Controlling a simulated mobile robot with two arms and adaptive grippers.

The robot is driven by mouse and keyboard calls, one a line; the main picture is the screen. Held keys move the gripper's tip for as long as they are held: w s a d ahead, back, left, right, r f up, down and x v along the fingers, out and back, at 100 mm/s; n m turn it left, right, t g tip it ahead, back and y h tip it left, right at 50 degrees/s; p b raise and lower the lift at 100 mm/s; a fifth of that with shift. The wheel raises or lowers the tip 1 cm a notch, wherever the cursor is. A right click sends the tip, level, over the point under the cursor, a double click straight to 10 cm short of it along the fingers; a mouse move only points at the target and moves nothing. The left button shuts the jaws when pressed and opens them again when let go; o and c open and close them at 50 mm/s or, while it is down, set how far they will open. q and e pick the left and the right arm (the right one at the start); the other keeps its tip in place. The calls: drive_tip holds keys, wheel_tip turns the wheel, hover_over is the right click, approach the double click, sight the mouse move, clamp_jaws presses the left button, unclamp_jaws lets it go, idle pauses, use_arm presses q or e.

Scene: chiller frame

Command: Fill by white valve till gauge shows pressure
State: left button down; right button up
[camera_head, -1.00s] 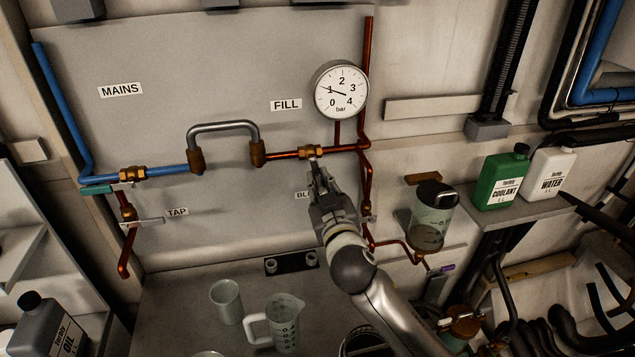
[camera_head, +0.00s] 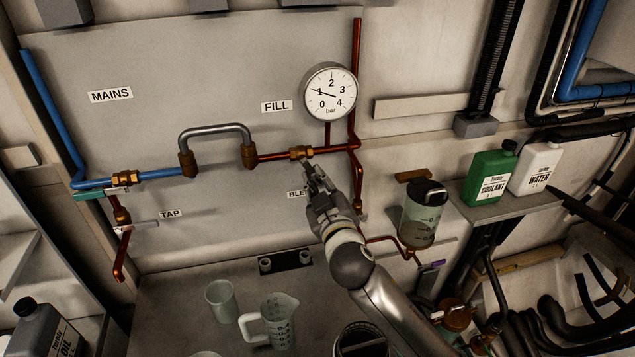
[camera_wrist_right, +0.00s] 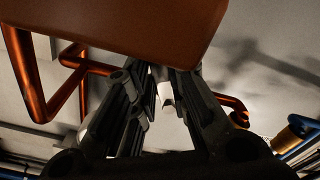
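The round pressure gauge (camera_head: 330,93) on the panel has its needle close to the 1 mark on a 0 to 4 bar scale. The brass fill valve (camera_head: 301,153) sits in the copper pipe below the gauge, under the FILL label (camera_head: 276,106). My right gripper (camera_head: 310,168) reaches up to this valve from below. A pale piece (camera_wrist_right: 165,92), likely the white valve handle, shows between the narrowly spaced fingers of my right gripper (camera_wrist_right: 168,76) in the wrist view. Whether both fingers press on it is unclear. The handle is hidden in the head view. My left gripper is out of view.
A grey bridging hose (camera_head: 215,128) joins the blue mains pipe to the copper pipe. A teal lever (camera_head: 88,195) sits at the mains valve. A jug (camera_head: 280,320) and cup (camera_head: 222,300) stand below. Green (camera_head: 488,175) and white (camera_head: 536,168) bottles stand right.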

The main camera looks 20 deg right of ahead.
drive_tip(key=o, duration=0.5)
drive_tip(key=shift+c, duration=0.2)
drive_tip(key=s, duration=1.2)
idle(6.1)
